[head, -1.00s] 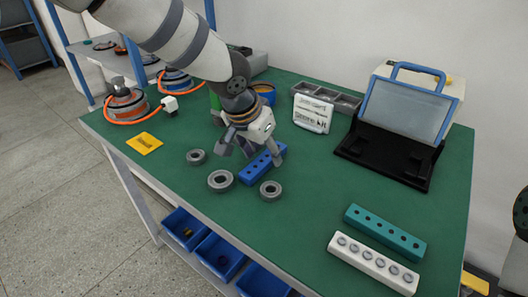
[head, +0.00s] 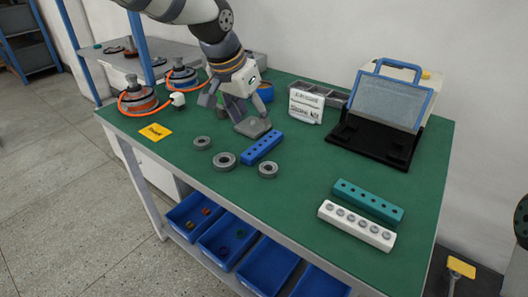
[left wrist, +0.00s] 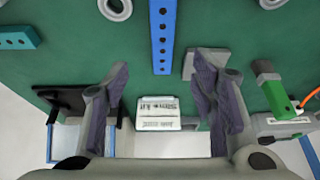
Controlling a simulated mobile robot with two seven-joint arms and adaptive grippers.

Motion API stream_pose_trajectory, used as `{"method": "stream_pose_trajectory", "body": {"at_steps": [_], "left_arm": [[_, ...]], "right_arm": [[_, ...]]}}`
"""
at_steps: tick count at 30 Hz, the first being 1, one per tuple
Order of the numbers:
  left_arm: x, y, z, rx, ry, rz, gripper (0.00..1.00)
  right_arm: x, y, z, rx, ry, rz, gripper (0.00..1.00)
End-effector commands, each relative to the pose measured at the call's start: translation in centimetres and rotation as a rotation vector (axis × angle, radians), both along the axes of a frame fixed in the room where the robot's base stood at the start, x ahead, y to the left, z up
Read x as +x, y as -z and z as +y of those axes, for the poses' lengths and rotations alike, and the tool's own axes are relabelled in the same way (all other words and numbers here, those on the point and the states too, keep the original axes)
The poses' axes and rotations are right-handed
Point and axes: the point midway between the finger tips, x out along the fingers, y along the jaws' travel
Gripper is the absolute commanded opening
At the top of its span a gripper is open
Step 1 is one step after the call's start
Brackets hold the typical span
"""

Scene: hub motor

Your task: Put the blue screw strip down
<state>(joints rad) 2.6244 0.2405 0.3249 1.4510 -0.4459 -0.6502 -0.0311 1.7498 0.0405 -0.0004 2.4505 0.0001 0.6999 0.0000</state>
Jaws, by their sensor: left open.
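The blue screw strip (head: 262,147), a long bar with a row of holes, lies flat on the green table. It also shows in the left wrist view (left wrist: 163,35), running from the top edge to between the fingertips' direction. My left gripper (head: 230,103) is open and empty, above and behind the strip and apart from it. Its two spread fingers show in the left wrist view (left wrist: 163,75) with nothing held between them. My right gripper is not in view.
Grey rings (head: 224,161) lie beside the strip. A small grey block (head: 253,127) is close behind it. A teal strip (head: 368,201) and a white strip (head: 356,226) lie at front right. A black stand (head: 375,141) is at the back right. The table's centre right is clear.

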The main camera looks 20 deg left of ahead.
Motion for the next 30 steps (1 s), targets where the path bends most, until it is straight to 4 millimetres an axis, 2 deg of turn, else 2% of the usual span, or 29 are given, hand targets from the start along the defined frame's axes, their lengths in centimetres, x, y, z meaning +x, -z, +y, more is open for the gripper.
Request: {"method": "stream_pose_trajectory", "body": {"at_steps": [1,3,8,15,23,26,30], "left_arm": [[0.4,1.8,-0.2,0.0,0.0,0.012,0.52],[0.9,3.2,-0.4,0.0,0.0,0.01,0.52],[1.7,4.8,-0.7,0.0,0.0,0.006,0.52],[3.3,8.9,-1.3,0.0,0.0,0.006,0.52],[3.6,9.2,-1.4,0.0,0.0,-0.001,0.52],[3.6,9.2,-1.4,0.0,-0.001,0.0,0.34],[3.6,9.2,-1.4,0.0,-0.001,0.0,0.02]], "right_arm": [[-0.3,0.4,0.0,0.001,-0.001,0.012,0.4],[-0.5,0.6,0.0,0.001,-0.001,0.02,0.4],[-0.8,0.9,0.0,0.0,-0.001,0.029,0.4],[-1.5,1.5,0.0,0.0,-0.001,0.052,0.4],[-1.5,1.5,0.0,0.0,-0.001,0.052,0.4],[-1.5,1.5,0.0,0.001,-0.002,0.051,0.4],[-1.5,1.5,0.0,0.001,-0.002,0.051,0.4]]}}
